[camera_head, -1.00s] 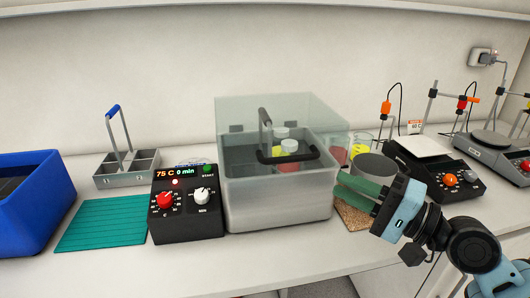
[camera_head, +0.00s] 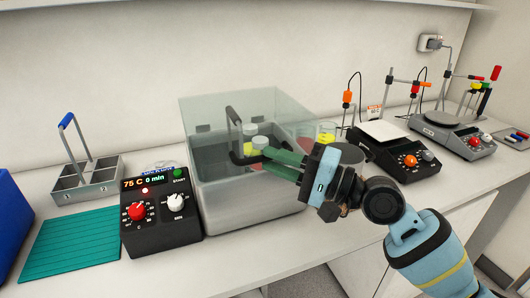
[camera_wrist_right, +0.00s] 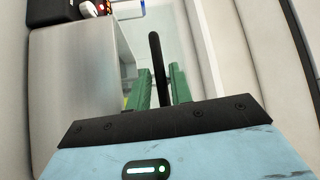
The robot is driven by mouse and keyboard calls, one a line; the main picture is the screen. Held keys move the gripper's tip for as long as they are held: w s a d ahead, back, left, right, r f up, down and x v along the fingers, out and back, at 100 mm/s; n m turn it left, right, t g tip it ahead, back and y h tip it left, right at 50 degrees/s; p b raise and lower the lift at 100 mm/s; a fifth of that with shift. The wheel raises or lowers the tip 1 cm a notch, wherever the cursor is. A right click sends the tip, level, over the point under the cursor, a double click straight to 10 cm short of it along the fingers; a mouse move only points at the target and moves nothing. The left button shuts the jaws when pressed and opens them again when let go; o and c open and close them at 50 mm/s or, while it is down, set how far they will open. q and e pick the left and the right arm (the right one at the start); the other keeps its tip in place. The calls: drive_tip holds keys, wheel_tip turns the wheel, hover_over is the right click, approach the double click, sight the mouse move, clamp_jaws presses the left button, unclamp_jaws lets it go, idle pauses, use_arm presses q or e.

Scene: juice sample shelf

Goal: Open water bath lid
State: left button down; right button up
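The water bath (camera_head: 250,215) is a grey tub with a clear, see-through lid (camera_head: 225,108) over it. A black bar handle (camera_head: 240,160) shows at the lid's front, partly hidden by my right gripper. My right gripper (camera_head: 272,167) has its green fingers at the handle's right part, coming in from the right. In the right wrist view the black handle (camera_wrist_right: 158,65) lies between the two spread fingers (camera_wrist_right: 162,88), with small gaps beside it. Contact is not clear. My left gripper is not in view.
A black control box (camera_head: 160,220) reading 75 C stands left of the bath, near a teal mat (camera_head: 70,245) and a grey carrier (camera_head: 85,185). Yellow-topped and red items show through the clear lid. A black stirrer plate (camera_head: 395,155) stands to the right, behind my arm.

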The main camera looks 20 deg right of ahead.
sight(245, 131)
drive_tip(key=shift+x, duration=1.35)
drive_tip(key=shift+c, duration=0.3)
clamp_jaws()
